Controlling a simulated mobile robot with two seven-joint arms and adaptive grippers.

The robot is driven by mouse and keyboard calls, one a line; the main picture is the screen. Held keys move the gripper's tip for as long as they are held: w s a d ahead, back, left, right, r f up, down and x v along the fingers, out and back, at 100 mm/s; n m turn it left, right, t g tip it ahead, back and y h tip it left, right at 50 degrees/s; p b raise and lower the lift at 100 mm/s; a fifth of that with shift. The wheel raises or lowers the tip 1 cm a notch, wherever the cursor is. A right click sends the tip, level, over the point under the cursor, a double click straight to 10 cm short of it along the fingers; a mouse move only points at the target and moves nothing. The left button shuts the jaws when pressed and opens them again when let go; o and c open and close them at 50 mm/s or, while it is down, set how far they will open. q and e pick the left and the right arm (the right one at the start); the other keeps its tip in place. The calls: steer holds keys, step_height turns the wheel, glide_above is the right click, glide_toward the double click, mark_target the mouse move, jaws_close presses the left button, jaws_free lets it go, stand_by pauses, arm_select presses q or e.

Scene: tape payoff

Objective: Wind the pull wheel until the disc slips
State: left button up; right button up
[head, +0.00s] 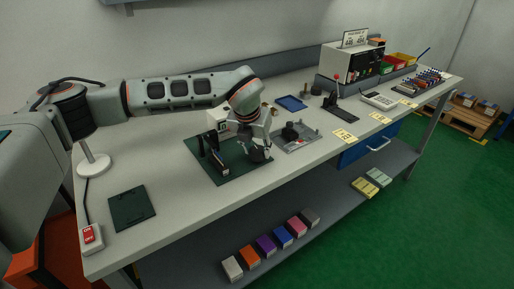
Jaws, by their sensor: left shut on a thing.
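My left gripper (257,153) reaches down over the right part of a dark green base plate (236,176) on the bench. It is shut on a small part there, seemingly the pull wheel, which the fingers and wrist mostly hide. A black upright fixture (217,160) stands on the left part of the same plate, apart from the gripper. The disc cannot be made out behind the hand. My right gripper is not in view.
A grey plate with a black knob (291,132) lies just right of the gripper. A blue tray (291,103) lies behind it. A second dark green plate (132,208) and a red switch box (91,237) are at the front left. The bench between the green plates is clear.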

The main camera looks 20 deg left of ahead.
arm_select(q)
steer(key=m+h, duration=0.1)
steer(key=m, duration=0.1)
steer(key=m+h+p, duration=0.1)
steer(key=m, duration=0.2)
steer(key=shift+w+a+r+p, duration=0.1)
steer(key=shift+a+r+p, duration=0.1)
steer(key=shift+p, duration=0.1)
steer(key=m, duration=0.2)
steer(key=m+g+h+p, duration=0.1)
steer(key=m, duration=0.2)
steer(key=shift+f+g, duration=0.15)
steer(key=shift+g, duration=0.15)
steer(key=shift+m, duration=0.3)
steer(key=o, duration=1.1)
steer(key=shift+a+h, duration=0.1)
steer(key=shift+h, duration=0.2)
steer(key=v, duration=1.2)
steer(key=shift+w, duration=0.1)
